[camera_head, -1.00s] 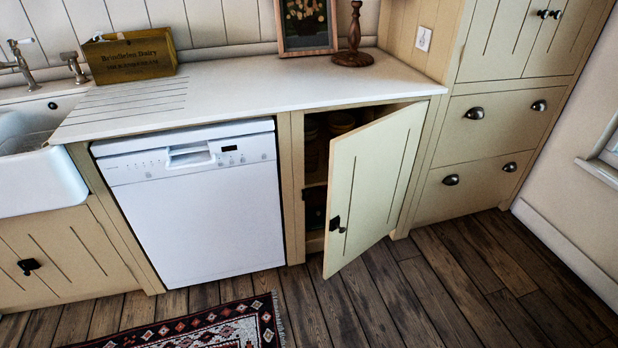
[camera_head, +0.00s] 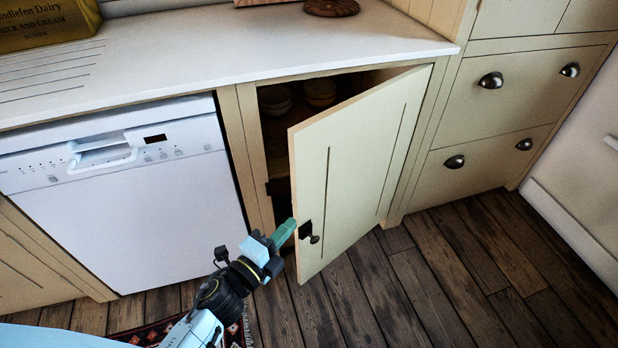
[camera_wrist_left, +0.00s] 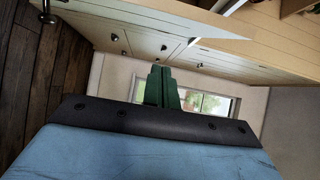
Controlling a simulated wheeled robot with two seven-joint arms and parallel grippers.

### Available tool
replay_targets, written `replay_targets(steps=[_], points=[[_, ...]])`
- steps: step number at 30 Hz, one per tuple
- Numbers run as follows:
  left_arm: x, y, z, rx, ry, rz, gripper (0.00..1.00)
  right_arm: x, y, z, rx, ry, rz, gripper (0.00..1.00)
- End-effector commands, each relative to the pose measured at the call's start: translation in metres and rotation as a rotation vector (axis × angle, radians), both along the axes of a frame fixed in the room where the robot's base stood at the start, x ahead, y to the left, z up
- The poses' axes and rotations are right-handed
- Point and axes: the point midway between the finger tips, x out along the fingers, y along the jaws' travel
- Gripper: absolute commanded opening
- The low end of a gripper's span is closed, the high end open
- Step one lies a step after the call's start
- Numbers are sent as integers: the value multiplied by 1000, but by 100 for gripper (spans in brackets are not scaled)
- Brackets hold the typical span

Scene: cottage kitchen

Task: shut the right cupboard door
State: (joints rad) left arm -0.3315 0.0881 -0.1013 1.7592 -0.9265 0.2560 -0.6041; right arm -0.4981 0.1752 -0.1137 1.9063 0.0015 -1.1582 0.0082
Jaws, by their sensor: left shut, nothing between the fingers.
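The right cupboard door (camera_head: 355,165) is cream with dark grooves and stands well open, hinged on its right side. A dark knob (camera_head: 309,234) sits low near its free edge. My left gripper (camera_head: 287,228) is shut and empty, with its green fingertips close to the lower free edge of the door, beside the knob. I cannot tell whether they touch. In the left wrist view the shut green fingers (camera_wrist_left: 161,86) show, with a pale door panel (camera_wrist_left: 150,22) above them. My right gripper is not in view.
The white dishwasher (camera_head: 125,195) is left of the opening. The worktop (camera_head: 215,50) runs above. Jars (camera_head: 320,90) stand inside the dark cupboard. Drawers (camera_head: 480,140) are to the right. A patterned rug (camera_head: 130,336) lies at the lower left, and the wooden floor in front is clear.

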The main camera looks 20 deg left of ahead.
Motion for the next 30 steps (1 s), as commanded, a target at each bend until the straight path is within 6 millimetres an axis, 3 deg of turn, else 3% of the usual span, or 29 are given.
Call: replay_targets(steps=[5, 18, 24, 30], points=[[17, -7, 3, 8, -12, -5, 0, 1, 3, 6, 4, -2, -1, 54], [98, -34, 2, 6, -10, -4, 0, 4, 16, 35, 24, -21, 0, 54], [111, -7, 2, 8, -8, -3, 0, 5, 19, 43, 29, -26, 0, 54], [116, 1, 2, 4, -6, -2, 0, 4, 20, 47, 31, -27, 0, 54]])
